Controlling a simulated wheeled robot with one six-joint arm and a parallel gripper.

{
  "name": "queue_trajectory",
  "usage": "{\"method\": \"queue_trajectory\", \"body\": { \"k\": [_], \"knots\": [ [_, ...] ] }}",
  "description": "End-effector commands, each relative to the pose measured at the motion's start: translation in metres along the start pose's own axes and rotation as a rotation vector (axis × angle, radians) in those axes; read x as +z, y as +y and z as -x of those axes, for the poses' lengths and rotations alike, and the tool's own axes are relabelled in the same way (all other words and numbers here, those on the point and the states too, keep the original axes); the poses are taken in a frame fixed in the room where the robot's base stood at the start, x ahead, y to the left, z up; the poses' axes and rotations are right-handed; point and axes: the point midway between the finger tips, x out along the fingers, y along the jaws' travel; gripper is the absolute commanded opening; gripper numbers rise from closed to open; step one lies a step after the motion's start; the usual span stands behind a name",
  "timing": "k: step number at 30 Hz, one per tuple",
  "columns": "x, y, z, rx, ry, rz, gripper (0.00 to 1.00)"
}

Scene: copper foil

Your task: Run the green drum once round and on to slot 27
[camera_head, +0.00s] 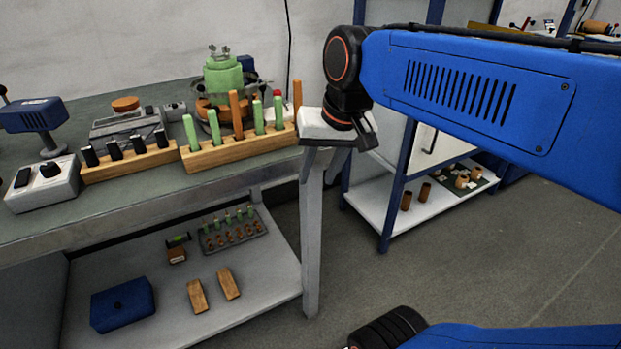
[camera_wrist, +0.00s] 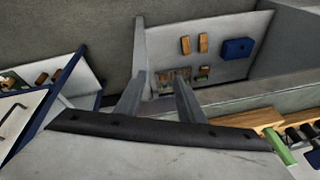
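A green stepped round body (camera_head: 222,78), which looks like the green drum, stands on a copper-coloured base at the back of the bench, with metal fittings on top. No slot numbers can be read on it. My gripper (camera_head: 323,165) points down at the bench's right end, to the right of and nearer than the drum. Its two fingers (camera_wrist: 160,88) are apart in the wrist view with nothing between them. The drum is not visible in the wrist view.
Another wooden block (camera_head: 130,163) holds black pegs, beside a grey control box (camera_head: 42,184) with a knob. A blue tool (camera_head: 34,116) stands at the left. The lower shelf (camera_head: 250,290) holds a blue box and wood blocks. Open floor lies right of the bench.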

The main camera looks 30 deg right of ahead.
Motion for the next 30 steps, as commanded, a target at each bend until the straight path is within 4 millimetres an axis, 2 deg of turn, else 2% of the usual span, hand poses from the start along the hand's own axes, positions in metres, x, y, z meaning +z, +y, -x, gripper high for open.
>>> {"method": "queue_trajectory", "body": {
  "k": [16, 27, 28, 30],
  "knots": [
    [0.009, 0.004, -0.006, 0.005, 0.01, 0.03, 0.35],
    [0.076, 0.039, -0.062, 0.051, 0.083, 0.275, 0.35],
    [0.079, 0.041, -0.065, 0.054, 0.085, 0.289, 0.31],
    [0.083, 0.043, -0.069, 0.058, 0.093, 0.31, 0.14]
  ]
}}
